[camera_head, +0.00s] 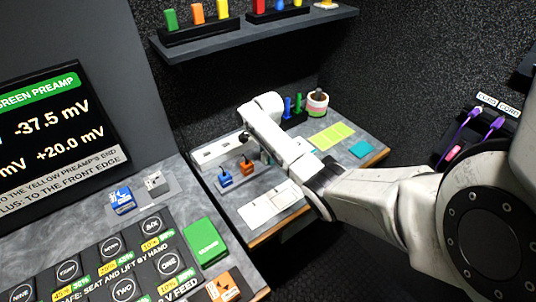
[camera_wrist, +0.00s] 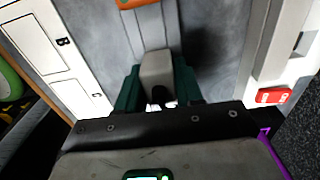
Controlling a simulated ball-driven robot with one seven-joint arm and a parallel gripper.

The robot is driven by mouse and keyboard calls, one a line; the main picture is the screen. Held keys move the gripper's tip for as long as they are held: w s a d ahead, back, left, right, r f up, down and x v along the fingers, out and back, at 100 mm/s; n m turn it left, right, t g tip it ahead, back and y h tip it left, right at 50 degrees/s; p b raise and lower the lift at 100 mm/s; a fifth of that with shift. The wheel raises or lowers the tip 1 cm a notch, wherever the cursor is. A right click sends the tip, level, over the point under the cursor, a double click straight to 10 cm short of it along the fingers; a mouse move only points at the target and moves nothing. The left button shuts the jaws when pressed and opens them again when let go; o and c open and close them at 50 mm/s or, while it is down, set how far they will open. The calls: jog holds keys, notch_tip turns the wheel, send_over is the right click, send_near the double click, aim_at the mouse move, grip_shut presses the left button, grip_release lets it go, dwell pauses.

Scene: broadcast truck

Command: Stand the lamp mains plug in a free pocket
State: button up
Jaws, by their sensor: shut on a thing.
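My gripper (camera_wrist: 160,95) is shut on a pale grey block-shaped plug (camera_wrist: 156,68) with a dark part at its near end; its dark green fingers flank it. I take this to be the lamp mains plug, though no label shows. In the head view my gripper (camera_head: 266,157) is low over the grey bench, just right of an orange plug, mostly hidden by my arm. The white pocket strip (camera_head: 205,154) runs along the back of the bench with dark openings. In the wrist view the strip (camera_wrist: 272,62) lies to the right, apart from the held plug.
The orange plug (camera_head: 248,168) and a blue plug (camera_head: 225,179) stand left of my gripper. A red piece (camera_wrist: 272,95) sits at the strip. A white lettered panel (camera_head: 268,205) lies in front. Sticky notes (camera_head: 330,136) and a cup (camera_head: 317,105) are to the right; a shelf (camera_head: 255,37) overhangs.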

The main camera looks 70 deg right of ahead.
jog(key=shift+f, duration=0.15)
jog(key=o, duration=1.2)
jog(key=shift+c, duration=0.2)
notch_tip(320, 180, up, 11)
jog(key=shift+f, duration=0.1)
